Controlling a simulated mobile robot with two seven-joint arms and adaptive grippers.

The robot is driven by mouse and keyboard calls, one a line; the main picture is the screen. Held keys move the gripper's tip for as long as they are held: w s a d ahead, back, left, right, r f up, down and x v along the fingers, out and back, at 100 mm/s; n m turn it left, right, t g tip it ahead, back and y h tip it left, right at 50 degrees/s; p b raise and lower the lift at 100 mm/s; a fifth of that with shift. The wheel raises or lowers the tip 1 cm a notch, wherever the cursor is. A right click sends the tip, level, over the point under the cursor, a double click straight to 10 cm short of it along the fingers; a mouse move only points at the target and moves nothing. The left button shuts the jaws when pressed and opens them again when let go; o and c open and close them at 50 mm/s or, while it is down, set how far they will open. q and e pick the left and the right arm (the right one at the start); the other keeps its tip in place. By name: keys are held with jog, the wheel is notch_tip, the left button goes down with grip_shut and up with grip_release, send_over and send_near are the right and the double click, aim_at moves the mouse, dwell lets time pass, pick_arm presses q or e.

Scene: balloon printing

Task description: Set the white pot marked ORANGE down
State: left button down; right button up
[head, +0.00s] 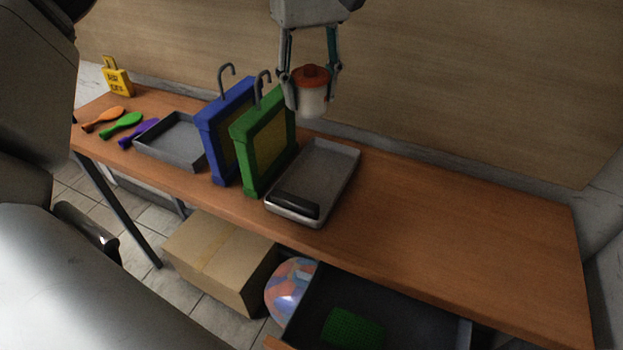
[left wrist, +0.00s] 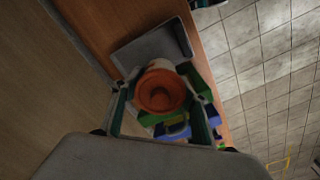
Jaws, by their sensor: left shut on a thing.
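My left gripper (head: 309,82) is shut on the white pot (head: 313,103), which has an orange-brown top. It holds the pot upright in the air, seen above the back part of the table, beside the green frame and behind the grey tray. In the left wrist view, the pot's round orange top (left wrist: 160,91) sits between the fingers of my left gripper (left wrist: 162,98). No marking on the pot can be read from here. My right gripper is not in view.
The grey tray (head: 335,172) holds a black block (head: 294,204). Green (head: 253,160) and blue (head: 215,145) hooked frames stand left of it. The table's right half (head: 460,235) is clear. An open drawer (head: 400,300) juts out below.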

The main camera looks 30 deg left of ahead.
pick_arm(q)
notch_tip(320, 180, down, 16)
jog(key=b, duration=0.2)
jog(key=shift+r+b, duration=0.1)
jog(key=shift+b, duration=0.25)
notch_tip(320, 180, down, 4)
jog(key=shift+f+b, duration=0.1)
jog(key=shift+b, duration=0.2)
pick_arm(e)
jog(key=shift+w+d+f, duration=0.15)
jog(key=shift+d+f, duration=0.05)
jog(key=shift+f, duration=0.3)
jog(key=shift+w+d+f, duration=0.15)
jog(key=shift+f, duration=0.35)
pick_arm(q)
jog(key=c, duration=1.2)
grip_release()
jog(key=shift+f, duration=0.1)
jog(key=shift+o, duration=0.2)
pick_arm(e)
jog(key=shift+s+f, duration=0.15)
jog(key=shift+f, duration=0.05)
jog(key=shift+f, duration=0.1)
